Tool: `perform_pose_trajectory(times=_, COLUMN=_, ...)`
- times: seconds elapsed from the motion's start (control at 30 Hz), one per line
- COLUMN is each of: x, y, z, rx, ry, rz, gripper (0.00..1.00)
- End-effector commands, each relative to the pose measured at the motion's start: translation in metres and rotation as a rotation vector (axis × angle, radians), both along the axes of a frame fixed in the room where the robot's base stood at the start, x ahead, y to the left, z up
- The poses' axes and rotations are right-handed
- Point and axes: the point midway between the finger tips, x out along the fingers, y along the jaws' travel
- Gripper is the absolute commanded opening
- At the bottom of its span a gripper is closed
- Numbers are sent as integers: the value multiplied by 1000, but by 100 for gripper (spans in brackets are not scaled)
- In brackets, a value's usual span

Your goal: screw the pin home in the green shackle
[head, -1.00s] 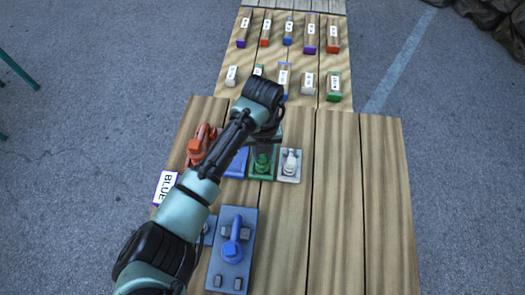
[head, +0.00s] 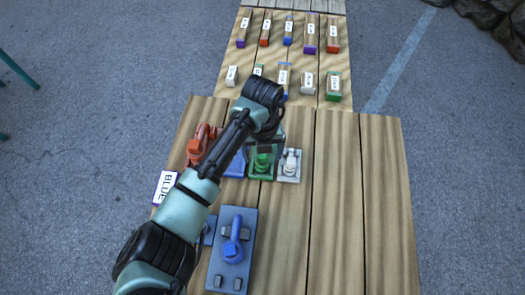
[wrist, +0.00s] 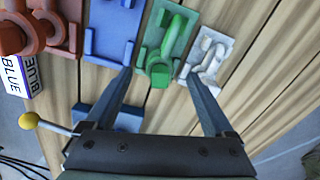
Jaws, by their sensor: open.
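The green shackle (head: 262,161) sits on its green base plate between the blue plate and the white shackle. In the wrist view the green shackle (wrist: 174,43) lies with its bow away from me. A rounded green end, seemingly the pin head (wrist: 160,76), faces my gripper. My gripper (wrist: 163,78) is open, with one finger on each side of the green plate's near end. The fingers look empty; I cannot tell how high they are above the pin head. In the head view my arm hides the gripper fingers.
A blue plate (head: 236,164) is left of the green one, a white shackle (head: 290,163) right. An orange shackle (head: 199,145) and a BLUE sign (head: 166,187) are further left. A blue shackle (head: 233,240) stands nearer. The table's right side (head: 365,210) is clear.

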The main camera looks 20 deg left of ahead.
Motion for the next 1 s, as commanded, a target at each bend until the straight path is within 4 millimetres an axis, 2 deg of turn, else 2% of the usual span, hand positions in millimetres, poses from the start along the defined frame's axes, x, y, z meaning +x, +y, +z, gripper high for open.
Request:
perform_pose_trajectory(times=0.23, x=0, y=0, z=0, rx=0, ry=0, rz=0, gripper=88)
perform_pose_trajectory(times=0.37, x=1, y=0, z=8, rx=0, ry=-2, rz=1, gripper=88)
perform_pose_trajectory(times=0.47, x=1, y=1, z=24, rx=0, ry=-4, rz=0, gripper=88)
perform_pose_trajectory(times=0.8, x=1, y=0, z=97, rx=1, ry=-4, rz=-2, gripper=88)
perform_pose_trajectory(times=1.0, x=0, y=0, z=123, rx=1, ry=-2, rz=0, gripper=88)
